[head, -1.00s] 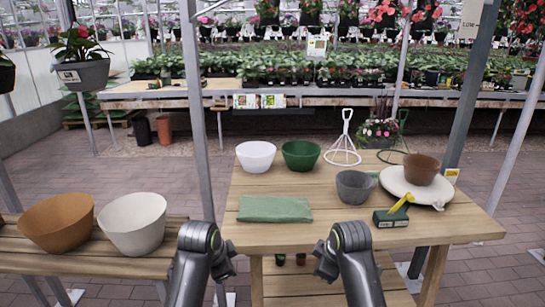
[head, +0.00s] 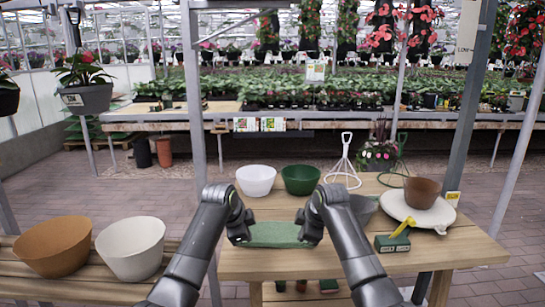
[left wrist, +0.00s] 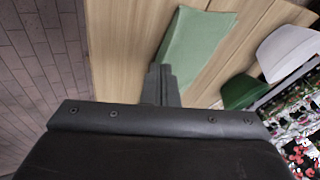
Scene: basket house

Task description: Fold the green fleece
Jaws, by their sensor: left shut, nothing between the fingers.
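The green fleece (head: 275,234) lies as a flat, narrow strip on the wooden table, near its front left. My left gripper (head: 240,236) is at the fleece's left end in the head view. In the left wrist view, my left gripper (left wrist: 160,84) is shut and empty, with its fingers at one end of the fleece (left wrist: 200,42). My right gripper (head: 306,236) is at the fleece's right end. Its fingertips are too small and hidden to tell whether they are open. I cannot tell whether either gripper touches the cloth.
Behind the fleece stand a white bowl (head: 256,180) and a green bowl (head: 301,179). A grey pot (head: 362,208) is behind my right arm. A green block with a yellow handle (head: 393,242) is at the right. Two large bowls (head: 52,246) (head: 131,248) stand on the left bench.

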